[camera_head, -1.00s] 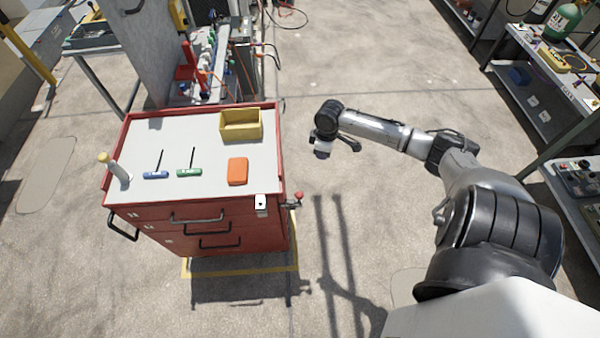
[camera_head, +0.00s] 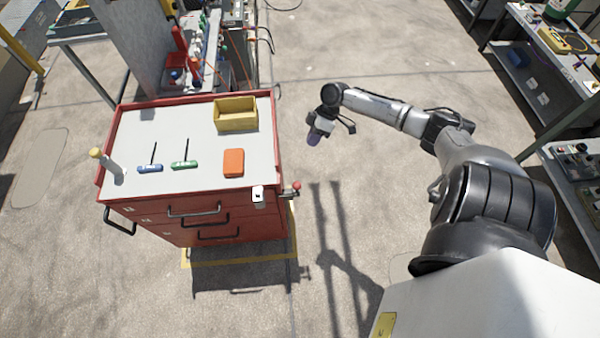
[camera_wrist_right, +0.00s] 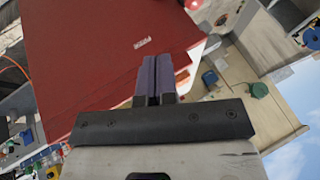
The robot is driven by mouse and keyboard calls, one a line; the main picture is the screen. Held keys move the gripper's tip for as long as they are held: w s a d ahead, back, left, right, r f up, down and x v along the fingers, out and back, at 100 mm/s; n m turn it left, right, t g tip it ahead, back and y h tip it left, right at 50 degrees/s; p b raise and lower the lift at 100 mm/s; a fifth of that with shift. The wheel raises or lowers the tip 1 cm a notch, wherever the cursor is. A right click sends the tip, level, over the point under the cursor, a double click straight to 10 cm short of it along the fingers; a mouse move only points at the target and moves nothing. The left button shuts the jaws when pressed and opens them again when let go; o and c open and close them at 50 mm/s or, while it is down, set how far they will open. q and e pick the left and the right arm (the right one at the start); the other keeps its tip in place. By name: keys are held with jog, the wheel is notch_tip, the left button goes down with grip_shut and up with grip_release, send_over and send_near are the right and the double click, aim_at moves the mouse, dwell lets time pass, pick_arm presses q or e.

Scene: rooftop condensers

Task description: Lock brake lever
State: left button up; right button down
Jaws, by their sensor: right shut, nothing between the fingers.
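The brake lever (camera_head: 289,192) is a short lever with a red ball knob at the right front corner of the red tool cart (camera_head: 200,212). In the head view my right gripper (camera_head: 313,139) is shut and empty, beyond the lever and to the right of the cart, apart from both. In the wrist view its purple fingers (camera_wrist_right: 157,76) are closed together before the cart's red side panel (camera_wrist_right: 95,50). A small red shape (camera_wrist_right: 193,4) shows at that view's top edge; I cannot tell if it is the knob. My left gripper is not in view.
On the cart top are a yellow bin (camera_head: 236,121), an orange box (camera_head: 233,162), a blue-handled tool (camera_head: 150,168), a green-handled tool (camera_head: 184,165) and a pale cylinder (camera_head: 110,165). A workbench (camera_head: 560,80) stands at right. The floor between is clear.

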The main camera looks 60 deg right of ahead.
jog(key=a+f, duration=0.9)
jog(key=shift+w+p, duration=0.15)
jog(key=shift+p, duration=0.25)
dwell(0.4)
